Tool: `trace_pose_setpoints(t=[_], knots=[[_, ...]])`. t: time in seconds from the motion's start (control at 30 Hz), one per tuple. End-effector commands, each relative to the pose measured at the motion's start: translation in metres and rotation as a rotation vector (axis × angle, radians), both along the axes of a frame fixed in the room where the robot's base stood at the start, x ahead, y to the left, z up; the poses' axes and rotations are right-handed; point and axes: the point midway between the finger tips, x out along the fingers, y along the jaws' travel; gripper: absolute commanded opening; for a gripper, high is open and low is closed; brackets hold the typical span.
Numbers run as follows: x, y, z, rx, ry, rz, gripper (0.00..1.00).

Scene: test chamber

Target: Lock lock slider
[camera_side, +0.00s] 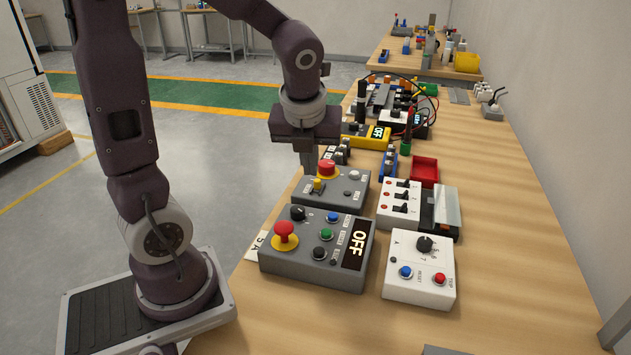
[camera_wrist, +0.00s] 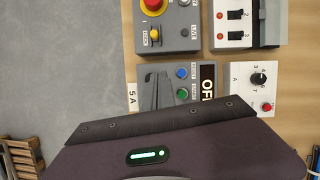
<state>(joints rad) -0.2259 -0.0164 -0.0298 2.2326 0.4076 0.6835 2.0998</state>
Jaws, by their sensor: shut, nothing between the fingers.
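The lock slider's yellow knob (camera_side: 318,185) sits on the top of a grey box (camera_side: 345,190), beside a red emergency button (camera_side: 327,168) on a yellow base. In the wrist view the yellow knob (camera_wrist: 154,34) lies beside the LOCK lettering, below the red button (camera_wrist: 153,4). The exact end of its slot is too small to tell. My gripper (camera_side: 310,168) is shut and empty, pointing down near the left side of that box, apart from the knob. In the wrist view its fingers (camera_wrist: 155,82) cover part of the nearer grey box.
The nearer grey box (camera_side: 275,262) carries a raised red button (camera_side: 285,234) and a display reading OFF (camera_side: 357,244). White switch boxes (camera_side: 399,207) and (camera_side: 420,284) stand to the right. A red tray (camera_side: 425,170) and cabled devices lie behind. The right tabletop is clear.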

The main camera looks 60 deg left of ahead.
Motion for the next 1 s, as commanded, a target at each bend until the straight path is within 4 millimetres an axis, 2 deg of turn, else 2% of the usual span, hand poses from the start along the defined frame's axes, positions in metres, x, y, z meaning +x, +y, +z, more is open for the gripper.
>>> trace_pose_setpoints(t=[0.37, 0.47, 0.83, 1.0], knots=[[0.001, 0.002, -0.006, 0.002, 0.007, -0.006, 0.0], [0.003, 0.006, -0.021, 0.001, 0.01, -0.006, 0.0], [0.02, 0.029, -0.096, 0.0, 0.011, -0.008, 0.0], [0.037, 0.053, -0.094, 0.002, 0.002, -0.002, 0.0]])
